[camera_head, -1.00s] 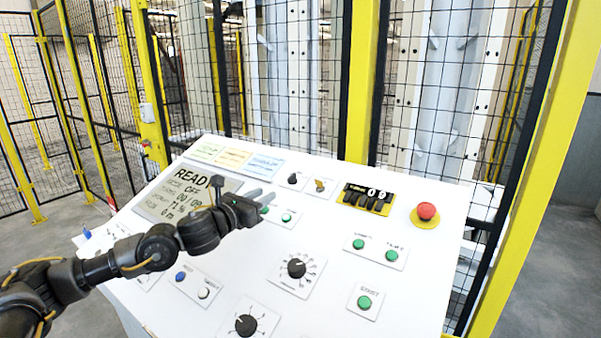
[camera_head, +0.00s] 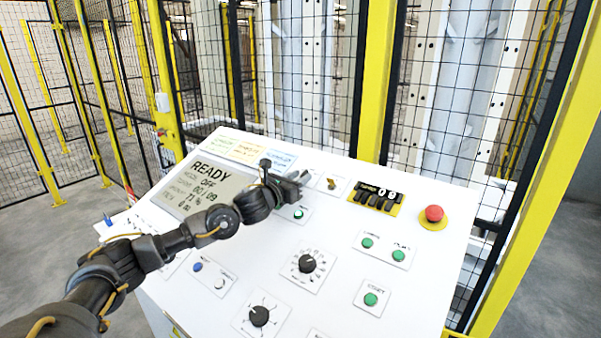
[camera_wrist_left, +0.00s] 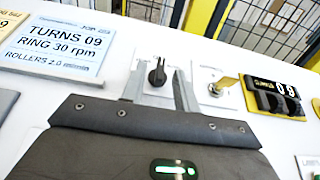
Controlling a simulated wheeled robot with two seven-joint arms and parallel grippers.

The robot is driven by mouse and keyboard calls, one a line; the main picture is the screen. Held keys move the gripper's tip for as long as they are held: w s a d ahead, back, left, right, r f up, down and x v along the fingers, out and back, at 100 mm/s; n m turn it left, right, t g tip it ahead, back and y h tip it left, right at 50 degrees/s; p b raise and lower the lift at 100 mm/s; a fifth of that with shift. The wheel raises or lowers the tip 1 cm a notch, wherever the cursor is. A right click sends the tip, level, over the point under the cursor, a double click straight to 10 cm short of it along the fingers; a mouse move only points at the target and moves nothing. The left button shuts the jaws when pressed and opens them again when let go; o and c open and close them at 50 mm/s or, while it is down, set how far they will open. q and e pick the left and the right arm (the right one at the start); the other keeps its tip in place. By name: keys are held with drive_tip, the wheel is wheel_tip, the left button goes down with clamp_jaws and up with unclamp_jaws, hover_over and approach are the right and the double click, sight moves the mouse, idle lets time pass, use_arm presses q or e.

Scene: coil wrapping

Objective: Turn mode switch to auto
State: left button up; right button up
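The mode switch is probably the small black rotary knob (camera_wrist_left: 156,74) on a white plate at the panel's top, seen in the left wrist view. In the head view my left gripper hides it. My left gripper (camera_wrist_left: 160,84) is open, with one grey finger on each side of the knob. I cannot tell whether the fingers touch it. In the head view the left gripper (camera_head: 299,180) hovers over the panel's upper middle. The display (camera_head: 208,187) reads READY, with the mode line showing OFF. My right gripper is not in view.
A gold-coloured switch (camera_wrist_left: 222,86) sits just right of the knob. Beyond it are a yellow-framed counter (camera_head: 376,198) and a red emergency button (camera_head: 434,214). Green buttons and black dials cover the lower panel (camera_head: 330,318). A mesh fence stands behind.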

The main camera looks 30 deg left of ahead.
use_arm(q)
drive_tip(key=shift+w, duration=0.3)
drive_tip(key=shift+c, duration=0.4)
